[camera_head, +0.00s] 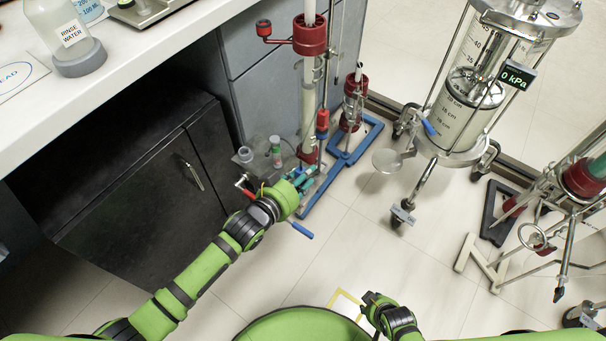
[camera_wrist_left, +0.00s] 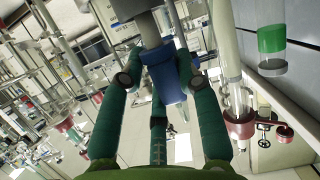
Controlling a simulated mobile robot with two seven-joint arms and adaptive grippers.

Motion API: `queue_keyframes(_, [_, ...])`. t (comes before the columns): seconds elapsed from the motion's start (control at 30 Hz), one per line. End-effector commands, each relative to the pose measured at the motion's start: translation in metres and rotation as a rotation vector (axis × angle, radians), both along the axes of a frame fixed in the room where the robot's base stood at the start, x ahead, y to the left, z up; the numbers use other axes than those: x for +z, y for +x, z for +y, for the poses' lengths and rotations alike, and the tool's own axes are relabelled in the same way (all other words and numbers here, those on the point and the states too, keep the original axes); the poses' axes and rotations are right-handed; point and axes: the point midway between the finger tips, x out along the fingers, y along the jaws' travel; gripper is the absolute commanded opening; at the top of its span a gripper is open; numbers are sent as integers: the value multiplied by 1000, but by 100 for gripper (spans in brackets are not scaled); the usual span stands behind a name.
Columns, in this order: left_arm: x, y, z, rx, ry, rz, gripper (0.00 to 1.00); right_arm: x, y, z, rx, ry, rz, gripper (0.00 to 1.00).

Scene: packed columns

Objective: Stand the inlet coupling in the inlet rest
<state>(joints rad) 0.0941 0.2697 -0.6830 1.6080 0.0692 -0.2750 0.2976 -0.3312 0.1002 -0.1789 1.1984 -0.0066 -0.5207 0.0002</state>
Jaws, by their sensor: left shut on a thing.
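My left gripper (camera_head: 305,180) is beside the foot of a tall glass column (camera_head: 308,95) with red collars. In the left wrist view its teal fingers (camera_wrist_left: 157,85) are closed around a part with a grey upper end and a blue lower block (camera_wrist_left: 165,82). This looks like the inlet coupling; in the head view the hand mostly hides it. I cannot clearly identify the inlet rest; small holders, a grey cup (camera_head: 245,155) and a green-banded vial (camera_head: 276,150), stand just left of the column foot. My right gripper (camera_head: 375,302) is low in the head view, away from the column; its fingers are unclear.
A blue stand base (camera_head: 345,158) lies on the floor around the column. A dark cabinet (camera_head: 140,190) and white bench (camera_head: 130,50) are at left. A wheeled glass vessel (camera_head: 465,100) with a gauge stands at right.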

Motion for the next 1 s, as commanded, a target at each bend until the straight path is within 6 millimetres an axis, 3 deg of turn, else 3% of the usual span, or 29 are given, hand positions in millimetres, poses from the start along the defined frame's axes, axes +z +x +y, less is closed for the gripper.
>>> queue_keyframes(0.6, [-16,0,0,0,0,0,0,-10,0,0,0,0,0,40])
queue_keyframes(0.63, [-16,0,0,0,0,0,41,-10,0,0,0,0,0,40])
queue_keyframes(0.7, [-15,0,0,0,0,0,61,-9,0,0,0,0,0,40])
queue_keyframes(1.0, [-15,0,0,0,1,1,61,-9,0,0,0,0,0,40])
